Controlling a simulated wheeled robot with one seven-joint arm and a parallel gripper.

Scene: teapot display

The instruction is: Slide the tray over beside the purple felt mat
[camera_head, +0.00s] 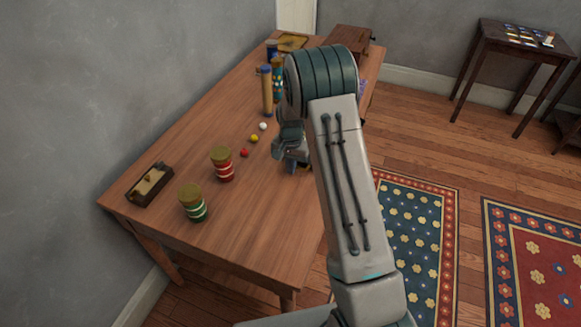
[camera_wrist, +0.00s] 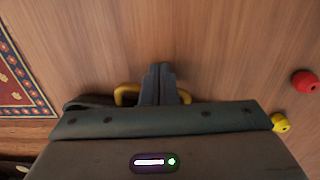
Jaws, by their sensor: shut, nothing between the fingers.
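My gripper (camera_wrist: 160,72) is shut, with its fingers low over the tabletop. It also shows in the head view (camera_head: 280,152), beside my arm. A yellow looped handle (camera_wrist: 125,95) shows on both sides of the fingers; whether they touch it I cannot tell. A dark rounded edge (camera_wrist: 85,102) beside the handle looks like part of the tray. The rest of it is hidden behind my wrist and arm. A small purple patch (camera_head: 363,86) right of my arm may be the felt mat, mostly hidden.
On the wooden table (camera_head: 255,225) stand a red-banded jar (camera_head: 222,165), a green-banded jar (camera_head: 193,204) and a dark shallow box (camera_head: 150,185). Red (camera_head: 245,153), yellow (camera_head: 254,138) and white (camera_head: 263,126) balls lie near my gripper. Tall containers (camera_head: 266,92) stand beyond. The near tabletop is clear.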

